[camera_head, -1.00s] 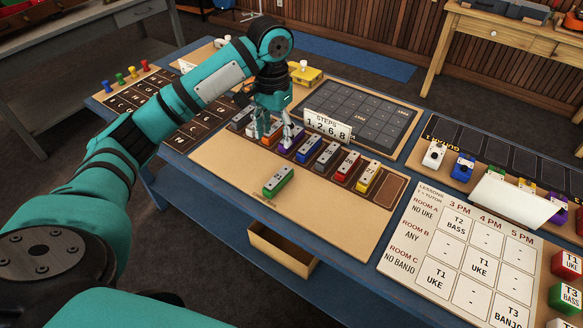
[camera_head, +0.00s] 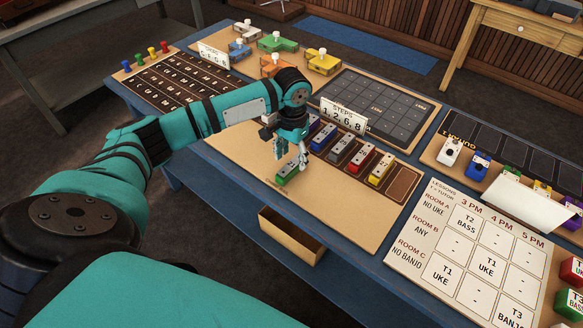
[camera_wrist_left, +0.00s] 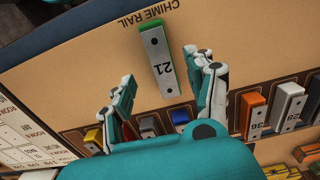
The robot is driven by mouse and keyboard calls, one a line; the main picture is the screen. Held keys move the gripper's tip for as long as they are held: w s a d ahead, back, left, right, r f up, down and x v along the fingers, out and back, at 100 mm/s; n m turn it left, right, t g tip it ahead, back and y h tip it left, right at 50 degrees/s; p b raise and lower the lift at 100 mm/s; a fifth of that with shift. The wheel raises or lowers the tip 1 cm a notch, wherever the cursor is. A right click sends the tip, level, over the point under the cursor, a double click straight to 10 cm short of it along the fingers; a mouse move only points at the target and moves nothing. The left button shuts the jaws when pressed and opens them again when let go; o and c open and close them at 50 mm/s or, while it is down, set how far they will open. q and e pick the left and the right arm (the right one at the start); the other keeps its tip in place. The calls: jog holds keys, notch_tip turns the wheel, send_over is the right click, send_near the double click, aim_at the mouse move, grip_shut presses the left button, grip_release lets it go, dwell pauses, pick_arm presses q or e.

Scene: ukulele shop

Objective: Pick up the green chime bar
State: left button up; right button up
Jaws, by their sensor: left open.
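The green chime bar (camera_head: 287,174) lies on the bare front part of the tan chime rail board (camera_head: 338,207). In the left wrist view the green chime bar (camera_wrist_left: 159,60) has a grey top plate marked 21. My left gripper (camera_head: 290,158) is above and just behind the bar, partly covering it in the head view. In the left wrist view the open, empty fingers of my left gripper (camera_wrist_left: 165,88) point toward the bar, and its near end lies roughly between the fingertips. Contact cannot be seen. My right gripper is not in view.
Several chime bars stand in slots behind, including a blue bar (camera_head: 323,137), a red bar (camera_head: 360,159) and a yellow bar (camera_head: 380,170). A steps card (camera_head: 344,118) stands behind them. The board's front is clear around the green bar.

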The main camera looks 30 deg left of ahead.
aim_at(292, 164)
pick_arm(q)
notch_tip(292, 164, down, 4)
jog(key=shift+w+a+f, duration=0.15)
jog(key=shift+f, duration=0.05)
jog(key=shift+c, duration=0.4)
grip_shut()
